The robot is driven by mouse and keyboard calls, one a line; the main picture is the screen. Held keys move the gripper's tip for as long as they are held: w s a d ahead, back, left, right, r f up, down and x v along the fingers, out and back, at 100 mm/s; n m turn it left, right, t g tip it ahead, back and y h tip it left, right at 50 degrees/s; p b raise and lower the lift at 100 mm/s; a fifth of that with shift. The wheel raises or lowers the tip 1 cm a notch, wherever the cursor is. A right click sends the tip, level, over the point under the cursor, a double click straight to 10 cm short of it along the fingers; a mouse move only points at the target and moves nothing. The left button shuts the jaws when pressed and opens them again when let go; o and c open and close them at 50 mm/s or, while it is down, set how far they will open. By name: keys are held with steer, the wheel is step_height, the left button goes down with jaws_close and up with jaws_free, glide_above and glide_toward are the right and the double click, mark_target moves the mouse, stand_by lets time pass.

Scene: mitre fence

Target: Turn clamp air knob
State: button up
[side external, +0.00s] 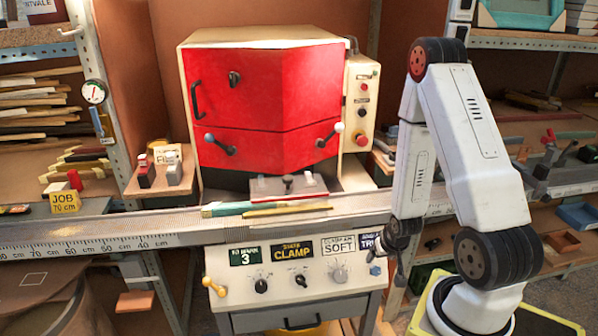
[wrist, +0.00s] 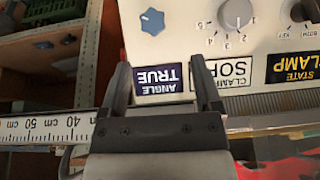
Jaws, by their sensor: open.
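The clamp air knob (side external: 340,275) is a round light-grey dial on the white front panel, below the sign reading CLAMP AIR SOFT (side external: 338,246). In the wrist view the knob (wrist: 236,14) is at the top, upside down, with a numbered scale around it. My gripper (side external: 381,250) is at the panel's right end in the side view, to the right of the knob. In the wrist view my gripper (wrist: 149,70) is open and empty, with its fingers either side of the ANGLE TRUE sign (wrist: 158,79). The knob lies beyond the fingertips and to their right.
A blue knob (wrist: 152,22) is ahead of the fingers, and also on the panel (side external: 375,270). A black state knob (side external: 299,281) is left of the clamp air knob. The ruled fence rail (side external: 70,233) runs above the panel. A yellow lever (side external: 214,286) is at its left.

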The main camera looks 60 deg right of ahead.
mark_target(376, 269)
steer(key=shift+s+d+f, duration=0.25)
steer(key=shift+s+f, duration=0.05)
steer(key=shift+s, duration=0.05)
steer(key=shift+f, duration=0.2)
steer(key=shift+x, duration=3.7)
steer(key=shift+d, duration=0.1)
jaws_close()
